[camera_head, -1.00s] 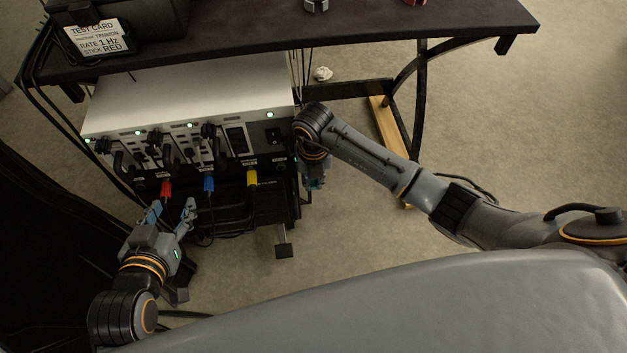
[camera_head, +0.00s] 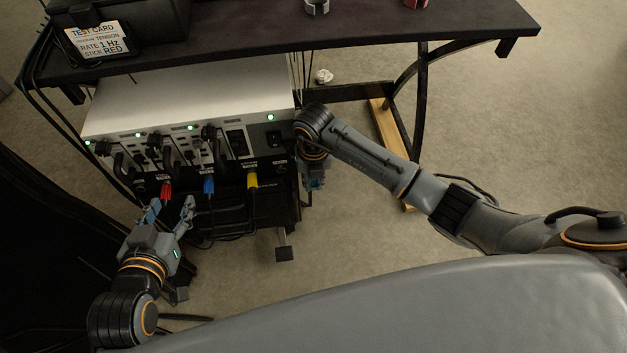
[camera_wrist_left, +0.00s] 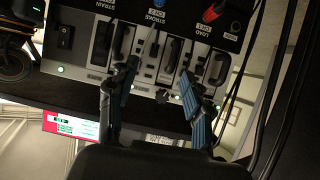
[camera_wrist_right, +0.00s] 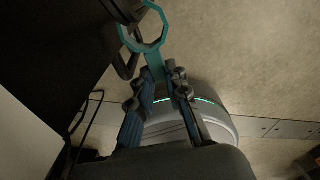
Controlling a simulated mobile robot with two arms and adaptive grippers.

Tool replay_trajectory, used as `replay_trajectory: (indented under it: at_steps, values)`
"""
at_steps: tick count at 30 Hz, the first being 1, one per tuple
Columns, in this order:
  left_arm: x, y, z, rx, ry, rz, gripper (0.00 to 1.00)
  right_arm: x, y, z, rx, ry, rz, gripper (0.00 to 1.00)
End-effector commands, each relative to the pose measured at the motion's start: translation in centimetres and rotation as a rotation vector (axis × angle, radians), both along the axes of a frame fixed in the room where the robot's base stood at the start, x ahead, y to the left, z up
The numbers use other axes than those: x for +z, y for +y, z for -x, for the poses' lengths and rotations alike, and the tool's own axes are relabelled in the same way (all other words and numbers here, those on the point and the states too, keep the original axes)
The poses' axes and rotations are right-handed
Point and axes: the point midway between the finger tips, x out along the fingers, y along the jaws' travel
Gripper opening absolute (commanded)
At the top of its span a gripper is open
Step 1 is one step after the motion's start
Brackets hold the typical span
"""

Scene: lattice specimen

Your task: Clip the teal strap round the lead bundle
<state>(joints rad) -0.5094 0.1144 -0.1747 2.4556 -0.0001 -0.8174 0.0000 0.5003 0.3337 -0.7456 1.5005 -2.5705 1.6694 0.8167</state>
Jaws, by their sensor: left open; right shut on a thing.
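The teal strap (camera_wrist_right: 158,64) shows in the right wrist view as a ring-shaped clip on a short stem. My right gripper (camera_wrist_right: 158,84) is shut on the stem, and the ring extends beyond the fingertips. Dark parts lie at the ring's upper left; I cannot tell whether the ring is around them. In the head view the right gripper (camera_head: 314,182) is beside the box's right side, and the strap is hidden. Black leads run down from the red (camera_head: 167,190), blue (camera_head: 209,186) and yellow (camera_head: 252,181) plugs. My left gripper (camera_head: 170,208) is open and empty below the red plug.
The silver and black instrument box (camera_head: 190,95) has handles, switches and green lights on its front. A dark desk (camera_head: 400,35) stands behind it, carrying a test card (camera_head: 97,39). A desk leg (camera_head: 421,90) stands at the right. The floor below the box is mostly open.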

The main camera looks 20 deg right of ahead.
Motion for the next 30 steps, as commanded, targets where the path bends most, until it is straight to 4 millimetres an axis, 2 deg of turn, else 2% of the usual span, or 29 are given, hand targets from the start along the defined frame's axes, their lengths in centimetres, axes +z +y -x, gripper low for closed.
replay_trajectory:
  at_steps: [30]
  values:
    - [1.3, -0.4, -0.8, -0.005, -0.075, 0.019, 0.50, -0.1, -0.1, -0.6, 0.000, 0.001, 0.000, 0.00]
